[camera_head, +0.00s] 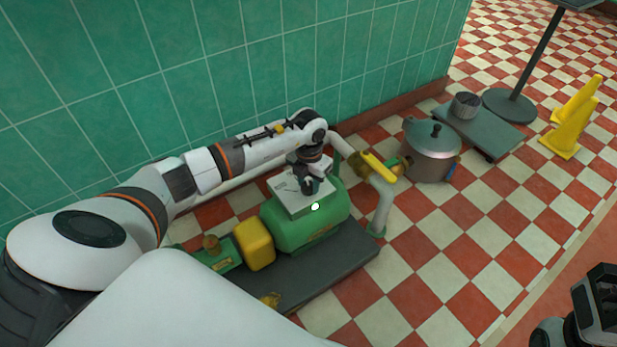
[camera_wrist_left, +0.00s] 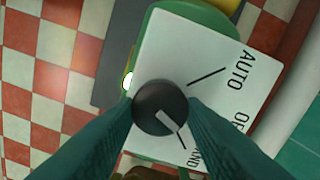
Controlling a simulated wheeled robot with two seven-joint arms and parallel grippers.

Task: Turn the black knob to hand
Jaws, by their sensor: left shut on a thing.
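The round black knob (camera_wrist_left: 153,101) sits on a white panel (camera_wrist_left: 170,50) and carries a pale pointer. The pointer aims to the lower right, close to the line by a partly covered label ending in "ND". AUTO is at upper right; another label starting with "O" is partly hidden by a finger. My left gripper (camera_wrist_left: 160,112) is shut on the knob, a finger on each side. In the head view my left gripper (camera_head: 308,187) is over the panel (camera_head: 285,199) on the green tank (camera_head: 292,232) and hides the knob. My right gripper (camera_head: 597,305) is partly in view at lower right.
A lit white lamp (camera_head: 315,206) is at the panel's edge. A green tiled wall (camera_head: 300,60) is behind.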

